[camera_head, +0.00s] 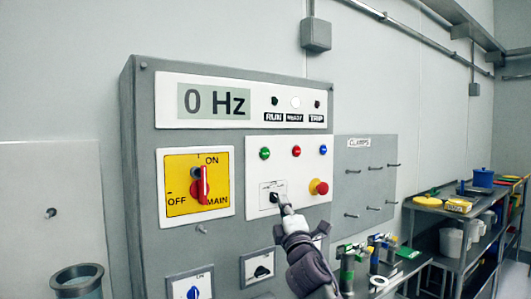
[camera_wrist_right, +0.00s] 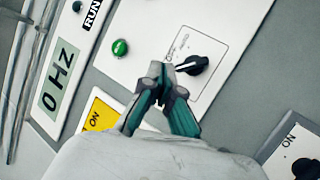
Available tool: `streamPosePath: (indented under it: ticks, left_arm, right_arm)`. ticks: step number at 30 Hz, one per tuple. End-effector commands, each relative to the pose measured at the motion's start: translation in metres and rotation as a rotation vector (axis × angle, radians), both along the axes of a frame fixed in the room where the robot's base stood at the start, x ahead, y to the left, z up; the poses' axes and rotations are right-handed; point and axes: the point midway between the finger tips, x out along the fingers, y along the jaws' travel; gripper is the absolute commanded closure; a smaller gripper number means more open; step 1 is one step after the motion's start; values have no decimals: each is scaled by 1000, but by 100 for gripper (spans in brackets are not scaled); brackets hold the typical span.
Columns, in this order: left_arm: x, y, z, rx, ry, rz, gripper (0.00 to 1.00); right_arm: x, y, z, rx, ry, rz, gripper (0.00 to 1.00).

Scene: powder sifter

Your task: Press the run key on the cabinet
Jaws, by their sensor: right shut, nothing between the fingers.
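The grey cabinet (camera_head: 142,160) stands on the wall with a white key panel. The panel carries a green key (camera_head: 264,153), a red key (camera_head: 296,151) and a blue key (camera_head: 323,150); any key labels are too small to read. The green key also shows in the right wrist view (camera_wrist_right: 120,47). My right gripper (camera_head: 284,205) is shut and empty, its tips beside the black selector knob (camera_wrist_right: 192,65), below the green key and apart from it. I cannot tell whether the tips touch the knob. My left gripper is not in view.
The display (camera_head: 214,102) reads 0 Hz; the READY lamp (camera_head: 295,102) looks white. A red-handled main switch (camera_head: 203,185) stands upright on a yellow plate. A red mushroom button (camera_head: 321,188) sits right of my gripper. A clamp board (camera_head: 365,185) and shelves (camera_head: 450,208) are further right.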

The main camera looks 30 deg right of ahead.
Motion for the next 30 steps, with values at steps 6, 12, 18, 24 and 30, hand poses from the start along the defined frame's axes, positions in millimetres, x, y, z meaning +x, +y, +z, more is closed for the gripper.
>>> streamPosePath:
  ticks: [6, 12, 18, 24, 30]
  left_arm:
    - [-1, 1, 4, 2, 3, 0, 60]
    - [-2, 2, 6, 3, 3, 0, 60]
    - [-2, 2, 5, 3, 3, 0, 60]
    - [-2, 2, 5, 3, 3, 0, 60]
    - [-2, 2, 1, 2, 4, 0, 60]
  right_arm:
    - [-26, -6, 83, -135, -121, -64, 100]
    - [-39, -8, 114, -191, -167, -95, 100]
    - [-40, -8, 118, -199, -174, -99, 100]
    - [-40, -8, 118, -197, -173, -100, 100]
    - [-28, -8, 117, -192, -174, -100, 100]
